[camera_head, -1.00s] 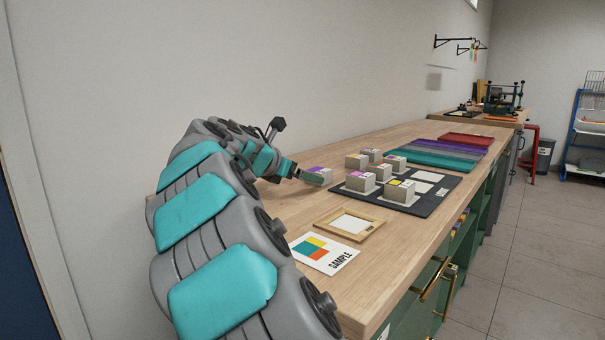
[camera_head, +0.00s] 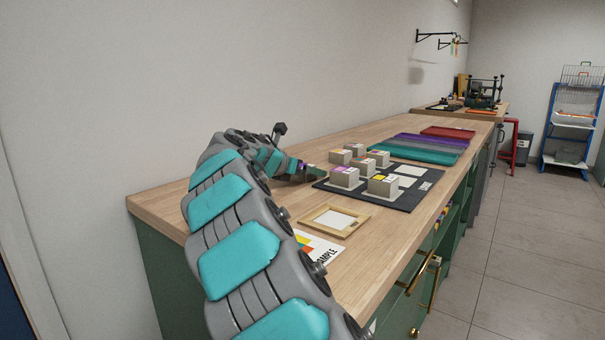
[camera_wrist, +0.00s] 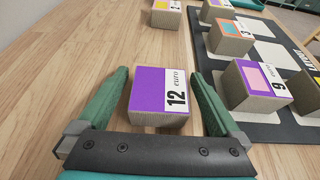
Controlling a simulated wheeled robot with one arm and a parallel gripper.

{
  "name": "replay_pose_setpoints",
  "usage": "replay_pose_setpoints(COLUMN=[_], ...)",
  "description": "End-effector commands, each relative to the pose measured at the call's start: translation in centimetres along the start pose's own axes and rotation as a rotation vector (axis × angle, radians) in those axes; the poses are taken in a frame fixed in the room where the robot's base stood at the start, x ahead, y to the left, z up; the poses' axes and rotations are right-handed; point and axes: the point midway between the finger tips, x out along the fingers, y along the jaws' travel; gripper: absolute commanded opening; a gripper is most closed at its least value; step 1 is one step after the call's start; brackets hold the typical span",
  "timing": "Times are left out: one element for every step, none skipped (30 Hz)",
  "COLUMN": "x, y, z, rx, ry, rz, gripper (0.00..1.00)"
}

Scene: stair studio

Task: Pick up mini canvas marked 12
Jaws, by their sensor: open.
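The mini canvas marked 12 (camera_wrist: 160,92) is a small block with a purple top and a white label reading "12 euro". In the wrist view it lies on the wooden bench between the two green fingers of my gripper (camera_wrist: 160,90). The fingers stand open on either side of it, with a gap at each side. In the head view my gripper (camera_head: 306,168) is low over the bench, left of the dark mat, and my arm mostly hides the canvas there.
A dark mat (camera_head: 404,199) holds several other blocks, including one marked 9 (camera_wrist: 257,84) and one marked 3 (camera_wrist: 231,37). A block marked 2 (camera_wrist: 167,13) stands beyond the canvas. A wooden frame (camera_head: 362,217) and a sample card (camera_head: 320,247) lie nearer on the bench.

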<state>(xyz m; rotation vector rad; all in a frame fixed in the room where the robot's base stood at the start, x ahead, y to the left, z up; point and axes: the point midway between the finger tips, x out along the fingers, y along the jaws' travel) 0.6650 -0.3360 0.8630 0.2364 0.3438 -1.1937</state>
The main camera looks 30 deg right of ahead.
Motion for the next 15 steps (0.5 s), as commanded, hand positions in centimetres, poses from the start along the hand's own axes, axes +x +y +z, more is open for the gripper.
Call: replay_pose_setpoints(x=[-0.02,-0.03,-0.04,-0.04,-0.04,-0.04,-0.04,-0.05,-0.05,-0.05,-0.05,-0.05,-0.05,-0.05,-0.05], y=[0.01,0.02,0.02,0.02,0.02,0.02,0.02,0.03,0.03,0.03,0.03,0.03,0.03,0.03,0.04], z=[0.01,0.0,0.01,0.0,0.0,0.0,0.0,0.0,0.0,0.0,0.0,0.0,-0.01,-0.01,-0.01], rx=[0.0,0.0,0.0,0.0,0.0,0.0,0.0,0.0,0.001,0.001,0.001,0.001,0.001,0.001,0.001], ry=[0.0,0.0,0.0,0.0,0.0,0.0,0.0,0.0,0.0,0.0,0.0,0.0,0.0,0.0,0.0], rz=[0.0,0.0,0.001,0.0,0.001,0.001,0.001,0.001,0.001,0.001,0.001,0.001,0.001,0.001,0.001], gripper=[1.0,1.0,1.0,0.98,0.94,0.9,0.86,0.83,0.79,0.75,0.72,0.67,0.64,0.61,0.56])
